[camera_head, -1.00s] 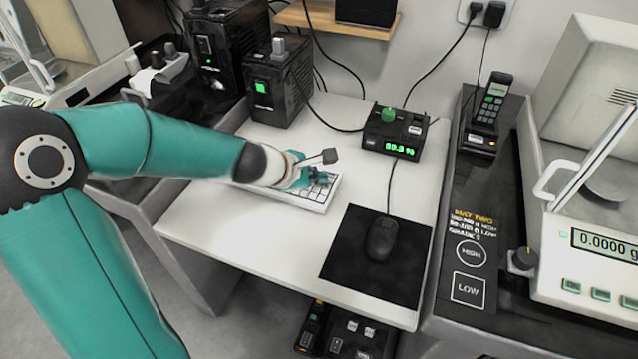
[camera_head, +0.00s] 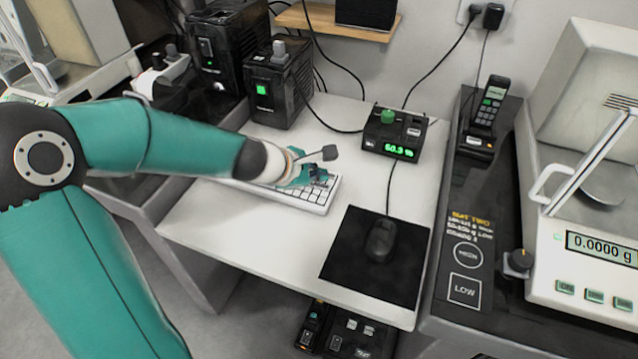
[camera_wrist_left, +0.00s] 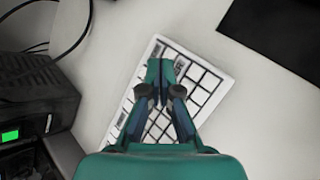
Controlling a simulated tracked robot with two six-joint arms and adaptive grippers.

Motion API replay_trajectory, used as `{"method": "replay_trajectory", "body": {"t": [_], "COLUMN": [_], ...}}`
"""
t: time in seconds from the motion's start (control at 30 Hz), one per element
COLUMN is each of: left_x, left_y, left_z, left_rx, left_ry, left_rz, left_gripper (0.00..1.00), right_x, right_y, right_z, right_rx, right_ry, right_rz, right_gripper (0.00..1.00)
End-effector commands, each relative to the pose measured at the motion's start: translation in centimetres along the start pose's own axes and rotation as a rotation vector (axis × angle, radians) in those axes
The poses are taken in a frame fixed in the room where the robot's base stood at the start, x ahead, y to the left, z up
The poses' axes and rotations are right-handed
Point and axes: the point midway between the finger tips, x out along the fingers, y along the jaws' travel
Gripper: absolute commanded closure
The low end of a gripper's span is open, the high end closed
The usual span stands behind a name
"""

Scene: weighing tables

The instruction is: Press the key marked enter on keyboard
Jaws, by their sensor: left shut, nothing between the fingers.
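The white keyboard (camera_head: 318,200) lies on the white table, partly hidden under my left arm and gripper. My left gripper (camera_head: 318,176) is shut and empty, over the right part of the keyboard in the head view. In the left wrist view the shut fingers (camera_wrist_left: 166,72) cover keys near the end of the keyboard (camera_wrist_left: 212,92). I cannot tell whether the fingertips touch a key. The enter key cannot be made out; the key markings are too small to read. My right gripper is not in view.
A black mouse (camera_head: 381,240) sits on a black mat (camera_head: 345,262) right of the keyboard. A black box with a green display (camera_head: 398,150) stands behind. A balance (camera_head: 590,262) is at the right. White table (camera_head: 235,225) is bare in front of the keyboard.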

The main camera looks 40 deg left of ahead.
Motion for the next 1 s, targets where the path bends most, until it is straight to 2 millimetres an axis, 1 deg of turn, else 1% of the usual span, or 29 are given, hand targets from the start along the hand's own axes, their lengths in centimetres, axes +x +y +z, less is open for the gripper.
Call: {"method": "replay_trajectory", "body": {"t": [0.17, 0.53, 0.63, 1.0], "left_x": [-0.8, -3.3, -3.6, -3.5], "left_y": [0.6, 2.4, 2.6, 2.5], "left_z": [0.6, 2.5, 2.6, 2.6], "left_rx": [0.000, 0.002, 0.002, 0.001], "left_ry": [0.000, 0.000, 0.000, 0.000], "left_rz": [0.000, 0.000, 0.000, 0.000], "left_gripper": [1.00, 1.00, 1.00, 1.00], "right_x": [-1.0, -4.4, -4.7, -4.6], "right_y": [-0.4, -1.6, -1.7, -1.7], "right_z": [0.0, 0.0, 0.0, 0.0], "right_rx": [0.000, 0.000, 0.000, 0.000], "right_ry": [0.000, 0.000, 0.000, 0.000], "right_rz": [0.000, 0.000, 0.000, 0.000], "right_gripper": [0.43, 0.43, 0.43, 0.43]}}
